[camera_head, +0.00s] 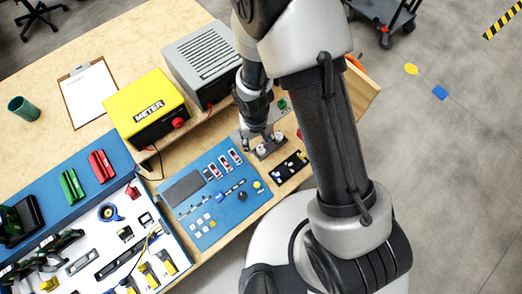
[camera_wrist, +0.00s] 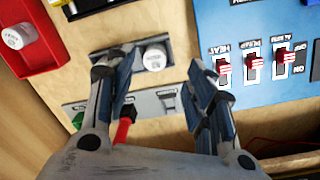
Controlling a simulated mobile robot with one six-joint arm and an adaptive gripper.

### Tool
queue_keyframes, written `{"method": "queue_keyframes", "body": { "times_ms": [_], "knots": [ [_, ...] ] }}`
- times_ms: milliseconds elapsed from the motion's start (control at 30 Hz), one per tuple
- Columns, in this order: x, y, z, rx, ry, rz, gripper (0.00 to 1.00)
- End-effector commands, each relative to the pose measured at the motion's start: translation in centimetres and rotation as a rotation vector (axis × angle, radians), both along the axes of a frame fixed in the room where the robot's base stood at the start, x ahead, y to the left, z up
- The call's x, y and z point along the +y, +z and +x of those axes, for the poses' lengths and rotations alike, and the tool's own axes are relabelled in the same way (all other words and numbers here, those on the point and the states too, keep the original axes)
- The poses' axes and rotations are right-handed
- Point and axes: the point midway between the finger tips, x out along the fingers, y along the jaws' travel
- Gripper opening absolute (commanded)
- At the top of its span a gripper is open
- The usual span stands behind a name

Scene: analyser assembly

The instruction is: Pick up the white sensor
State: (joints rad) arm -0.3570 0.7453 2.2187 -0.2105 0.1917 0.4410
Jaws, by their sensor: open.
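A white sensor (camera_wrist: 154,58), a short round cap with small dark lettering, sits upright in a grey plate (camera_wrist: 137,57) in the wrist view. My gripper (camera_wrist: 162,78) is open, its two fingers on either side of the sensor in the picture, with a gap between them and it. Nothing is held. A second white round piece shows partly behind the left finger. Another white lettered piece (camera_wrist: 14,38) lies at the red tray (camera_wrist: 57,40) on the left. In the head view my gripper (camera_head: 262,133) is above the grey plate (camera_head: 270,150), beside the blue panel.
The blue panel (camera_wrist: 238,18) with red switches (camera_wrist: 253,61) is close to the right finger. A green piece (camera_wrist: 78,120) and a red piece (camera_wrist: 125,122) are near the left finger. In the head view a yellow meter (camera_head: 147,105) and grey box (camera_head: 203,65) stand behind.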

Motion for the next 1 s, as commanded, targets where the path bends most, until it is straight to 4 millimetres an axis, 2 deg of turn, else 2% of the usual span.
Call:
{"method": "queue_keyframes", "body": {
  "times_ms": [167, 400, 500, 733, 1000],
  "knots": [
    [-0.2, -0.9, 0.1, 0.000, 0.000, 0.000, 0.49],
    [-0.7, -4.6, 0.5, 0.002, 0.000, 0.000, 0.49],
    [-0.7, -5.4, 0.6, 0.001, 0.001, 0.000, 0.49],
    [-0.7, -5.3, 0.6, -0.001, 0.000, 0.000, 0.49],
    [-0.7, -5.3, 0.6, -0.001, 0.000, 0.000, 0.31]
  ]
}}
